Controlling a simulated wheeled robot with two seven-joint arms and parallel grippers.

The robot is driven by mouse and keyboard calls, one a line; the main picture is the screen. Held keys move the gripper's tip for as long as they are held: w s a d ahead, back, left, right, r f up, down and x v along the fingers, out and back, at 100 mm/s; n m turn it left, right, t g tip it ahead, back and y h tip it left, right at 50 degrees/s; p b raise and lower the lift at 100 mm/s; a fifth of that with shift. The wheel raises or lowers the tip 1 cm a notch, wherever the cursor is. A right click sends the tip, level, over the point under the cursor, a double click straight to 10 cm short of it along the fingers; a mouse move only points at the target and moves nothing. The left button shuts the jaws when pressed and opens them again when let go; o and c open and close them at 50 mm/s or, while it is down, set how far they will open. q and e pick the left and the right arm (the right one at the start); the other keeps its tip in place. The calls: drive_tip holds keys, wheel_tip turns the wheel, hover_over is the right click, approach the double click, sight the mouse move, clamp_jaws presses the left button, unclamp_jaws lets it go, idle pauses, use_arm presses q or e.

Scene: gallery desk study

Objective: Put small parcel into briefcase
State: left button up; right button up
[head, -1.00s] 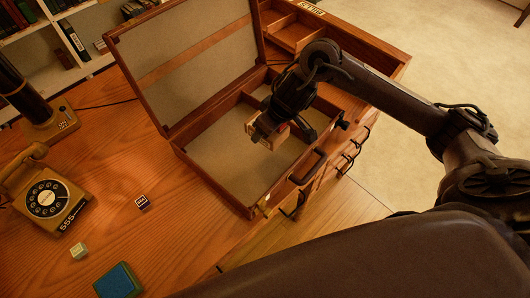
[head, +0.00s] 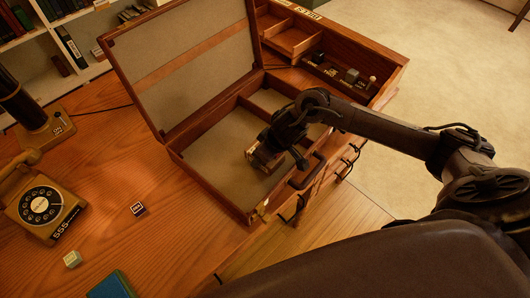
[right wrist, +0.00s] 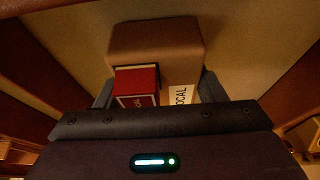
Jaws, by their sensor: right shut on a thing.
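The briefcase (head: 210,150) lies open on the desk in the head view, its lid (head: 190,75) raised at the back left. My right gripper (head: 273,150) is inside its right front part, shut on the small tan parcel (head: 257,164). The parcel is low over the briefcase floor; I cannot tell whether it touches. In the right wrist view the parcel (right wrist: 155,45) sits between the fingers, with a white label reading "LOCAL" and a red patch or block (right wrist: 136,82) at its near side. My left gripper is not in view.
A rotary telephone (head: 42,206), a small dark cube (head: 138,208), a pale cube (head: 72,259) and a blue book or pad (head: 112,286) lie on the desk to the left. A wooden compartment tray (head: 350,62) stands behind at right. The briefcase's left part is clear.

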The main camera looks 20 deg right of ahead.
drive_tip(key=shift+f, duration=0.15)
drive_tip(key=o, duration=1.2)
drive_tip(key=shift+c, duration=0.2)
drive_tip(key=shift+r, duration=0.35)
drive_tip(key=p+v, duration=0.1)
drive_tip(key=v, duration=0.9)
drive_tip(key=shift+s+d+r+p, duration=0.15)
drive_tip(key=shift+s+r+p, duration=0.05)
drive_tip(key=shift+r+p, duration=0.15)
drive_tip(key=shift+s+r, duration=0.2)
drive_tip(key=shift+r, duration=0.2)
